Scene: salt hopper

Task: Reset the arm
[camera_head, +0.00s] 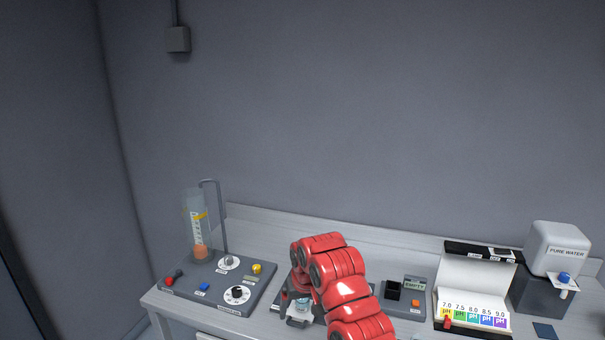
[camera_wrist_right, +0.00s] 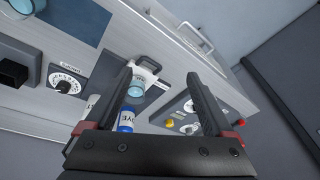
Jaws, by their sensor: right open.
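My right arm (camera_head: 345,285) is red and bends over the middle of the bench in the head view, hiding much of what lies below. My right gripper (camera_wrist_right: 160,75) is open, with its two dark fingers apart and nothing held between them. In the right wrist view, a bluish cup (camera_wrist_right: 136,88) and a blue-capped bottle (camera_wrist_right: 126,121) marked with lettering are beside the left finger, partly covered by it. The cup also shows in the head view (camera_head: 302,307) beside the arm. My left gripper is in neither view.
A control panel (camera_head: 205,302) with knobs and a clear cylinder (camera_head: 196,225) stands at left. A small device (camera_head: 415,284), a pH chart (camera_head: 474,312) and a pure water dispenser (camera_head: 560,249) stand at right. The wall behind is bare apart from a small box (camera_head: 178,39).

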